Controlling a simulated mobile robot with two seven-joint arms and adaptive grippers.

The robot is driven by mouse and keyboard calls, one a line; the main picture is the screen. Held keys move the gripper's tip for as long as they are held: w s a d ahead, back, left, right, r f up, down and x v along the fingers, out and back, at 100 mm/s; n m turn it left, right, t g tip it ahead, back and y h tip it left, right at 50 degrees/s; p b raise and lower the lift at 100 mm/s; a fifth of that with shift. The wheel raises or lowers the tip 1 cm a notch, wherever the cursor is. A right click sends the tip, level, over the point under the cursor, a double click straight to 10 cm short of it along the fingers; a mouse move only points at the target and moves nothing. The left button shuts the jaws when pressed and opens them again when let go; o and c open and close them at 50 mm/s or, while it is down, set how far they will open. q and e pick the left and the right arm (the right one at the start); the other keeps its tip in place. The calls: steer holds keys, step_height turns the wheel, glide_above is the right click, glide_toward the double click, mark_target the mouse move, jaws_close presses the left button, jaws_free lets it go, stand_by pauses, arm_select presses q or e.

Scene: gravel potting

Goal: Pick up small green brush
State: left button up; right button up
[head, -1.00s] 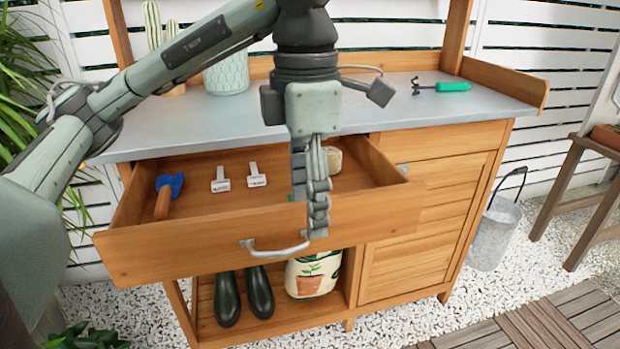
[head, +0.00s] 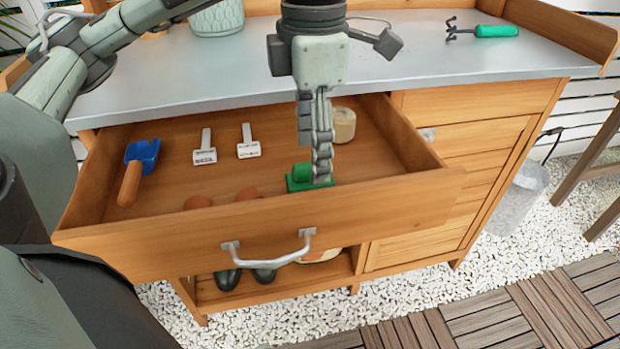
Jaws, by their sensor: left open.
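A small green object (head: 298,181), which looks like the green brush, lies in the open drawer (head: 270,235) near its front wall. My left gripper (head: 321,172) points down into the drawer right at it. The fingers are open and cover part of the green object. I cannot tell whether they touch it. My right gripper is not in view.
A green-handled hand rake (head: 495,31) lies on the grey top (head: 420,65).

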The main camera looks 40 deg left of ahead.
mark_target(310, 164)
arm_select(q)
step_height(310, 164, down, 4)
steer(key=shift+s+a+r, duration=0.15)
steer(key=shift+r, duration=0.1)
steer(key=c, duration=1.3)
steer(key=shift+o, duration=0.2)
